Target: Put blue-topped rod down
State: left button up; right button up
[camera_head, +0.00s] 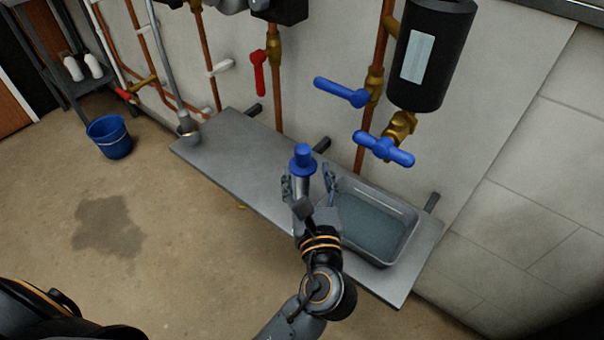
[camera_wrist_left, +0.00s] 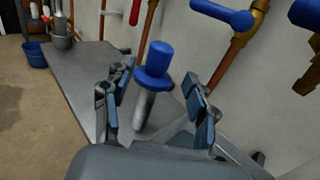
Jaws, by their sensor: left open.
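The blue-topped rod (camera_head: 303,160) stands upright on the grey shelf (camera_head: 238,160), just left of the grey basin. It has a blue cap with a flange and a metal shaft. My left gripper (camera_head: 310,187) is open around the rod, one finger on each side. In the left wrist view the rod (camera_wrist_left: 153,68) shows between the two spread fingers (camera_wrist_left: 158,112), with gaps on both sides. The rod's foot is partly hidden by the gripper. My right gripper is not in view.
A grey basin (camera_head: 407,232) of water sits on the shelf at right. Blue-handled valves (camera_head: 385,149) and a black cylinder (camera_head: 430,55) hang above. A metal cup (camera_head: 188,130) stands at the shelf's left end. A blue bucket (camera_head: 109,137) stands on the floor.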

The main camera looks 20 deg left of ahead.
aim_at(304, 160)
pick_arm(q)
jog(key=b+x, duration=0.1)
jog(key=x, duration=0.5)
jog(key=shift+a+r, duration=0.1)
jog(key=shift+r, duration=0.05)
jog(key=shift+s, duration=0.1)
grip_shut()
